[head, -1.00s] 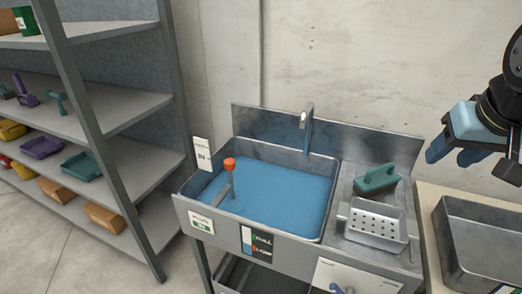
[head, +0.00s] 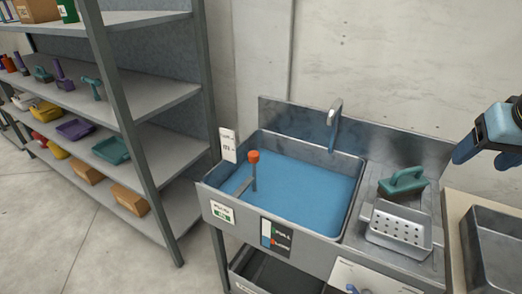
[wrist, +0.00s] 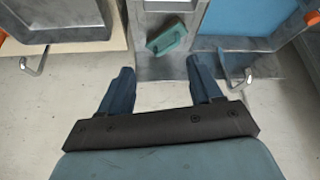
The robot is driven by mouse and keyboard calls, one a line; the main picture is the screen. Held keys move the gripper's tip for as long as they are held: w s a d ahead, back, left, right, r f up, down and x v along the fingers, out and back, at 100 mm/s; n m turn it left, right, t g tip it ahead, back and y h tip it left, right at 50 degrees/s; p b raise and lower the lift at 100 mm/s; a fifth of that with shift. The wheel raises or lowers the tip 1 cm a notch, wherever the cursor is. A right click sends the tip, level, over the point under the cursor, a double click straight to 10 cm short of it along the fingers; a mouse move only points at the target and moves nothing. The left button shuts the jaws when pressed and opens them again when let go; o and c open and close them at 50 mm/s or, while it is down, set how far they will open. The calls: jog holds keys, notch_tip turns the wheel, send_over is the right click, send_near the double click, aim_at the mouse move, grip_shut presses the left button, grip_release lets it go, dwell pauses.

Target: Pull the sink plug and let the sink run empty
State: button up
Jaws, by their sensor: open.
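The sink (head: 318,234) is a metal basin filled with blue water (head: 310,198). The plug shows as an orange knob (head: 253,156) on an upright stem at the basin's left side; its lower end is hidden under the water. A grey bar reaches from near the stem toward the left rim. My gripper (head: 480,161) is at the right edge of the head view, above and well right of the sink, partly cut off. In the wrist view my gripper (wrist: 158,68) has its two blue fingers spread apart with nothing between them. The water shows at the upper right there (wrist: 235,17).
A faucet (head: 334,122) stands at the sink's back. A green-handled brush (head: 403,181) and a perforated metal basket (head: 400,232) sit on the right drainboard. A metal tray (head: 497,250) stands further right. Loaded shelves (head: 150,102) are at left, with bare floor before them.

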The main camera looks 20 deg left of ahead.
jog(key=w+a+f+n+t+y, duration=0.1)
jog(key=w+a+f+n, duration=0.35)
jog(key=w, duration=0.65)
jog(key=w+a+f+n+t, duration=0.25)
jog(key=w+a+f, duration=0.25)
jog(key=w, duration=0.6)
jog(key=w+a+f+n+g+y, duration=0.1)
jog(key=w+a+f+n+y, duration=0.35)
jog(key=a+f, duration=0.5)
jog(key=n+g+y, duration=0.4)
jog(key=g+y, duration=0.1)
jog(key=y, duration=0.7)
send_near(254, 156)
jog(key=w+a+f, duration=0.2)
jog(key=a, duration=0.2)
jog(key=shift+w+a+r, duration=0.1)
jog(key=shift+w+a, duration=0.15)
jog(key=shift+a, duration=0.85)
jog(key=shift+w+a, duration=0.25)
jog(key=shift+a, duration=0.8)
jog(key=shift+w+a+r, duration=0.1)
jog(key=shift+w+a, duration=0.15)
jog(key=shift+a, duration=0.85)
